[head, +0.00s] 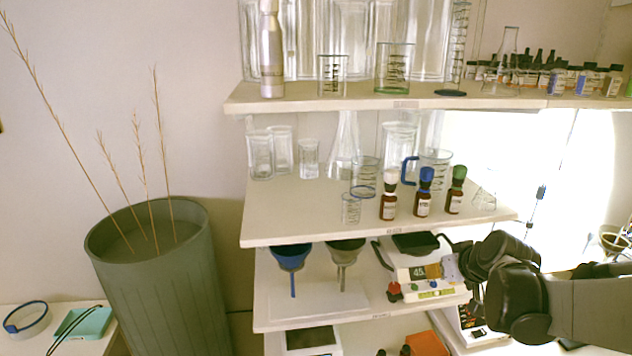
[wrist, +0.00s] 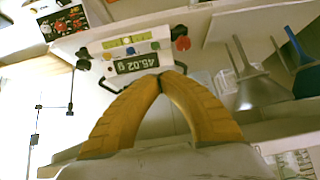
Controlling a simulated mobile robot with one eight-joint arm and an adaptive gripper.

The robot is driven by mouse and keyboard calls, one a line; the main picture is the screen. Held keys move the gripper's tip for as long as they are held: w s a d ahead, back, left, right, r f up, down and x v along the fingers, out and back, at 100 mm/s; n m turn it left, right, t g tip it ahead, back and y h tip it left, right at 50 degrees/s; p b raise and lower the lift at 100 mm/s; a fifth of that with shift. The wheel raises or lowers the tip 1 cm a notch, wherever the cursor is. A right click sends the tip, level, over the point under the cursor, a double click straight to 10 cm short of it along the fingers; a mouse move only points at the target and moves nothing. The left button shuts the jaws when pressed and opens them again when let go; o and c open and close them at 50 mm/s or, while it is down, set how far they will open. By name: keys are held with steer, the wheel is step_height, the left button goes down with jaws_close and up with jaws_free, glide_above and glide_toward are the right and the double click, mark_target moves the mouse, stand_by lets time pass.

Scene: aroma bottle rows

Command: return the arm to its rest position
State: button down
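My gripper (wrist: 162,82) has yellow curved fingers whose tips meet in the wrist view, with nothing held between them. My dark arm (head: 515,290) reaches in from the right in the head view, beside the lower shelf; the fingers are hard to make out there. Three brown aroma bottles stand upright in a row on the middle shelf: one with a white cap (head: 388,207), one with a blue cap (head: 423,204) and one with a green cap (head: 455,202). My gripper is below and apart from them.
A balance (head: 420,275) sits on the lower shelf near my arm; its display (wrist: 137,63) appears upside down in the wrist view. Funnels (head: 291,257) stand left of it. Glassware crowds the shelves. A tall green planter (head: 165,290) with dry stalks stands at left.

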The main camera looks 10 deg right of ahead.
steer(key=s+a+f+g+b, duration=0.1)
steer(key=s+a+f+b, duration=0.3)
steer(key=s+a, duration=0.4)
steer(key=s+a+f+b, duration=0.4)
steer(key=s+a+b, duration=0.2)
steer(key=s, duration=0.7)
steer(key=shift+s+a+g, duration=0.15)
steer(key=shift+a+g, duration=0.25)
steer(key=shift+a, duration=0.75)
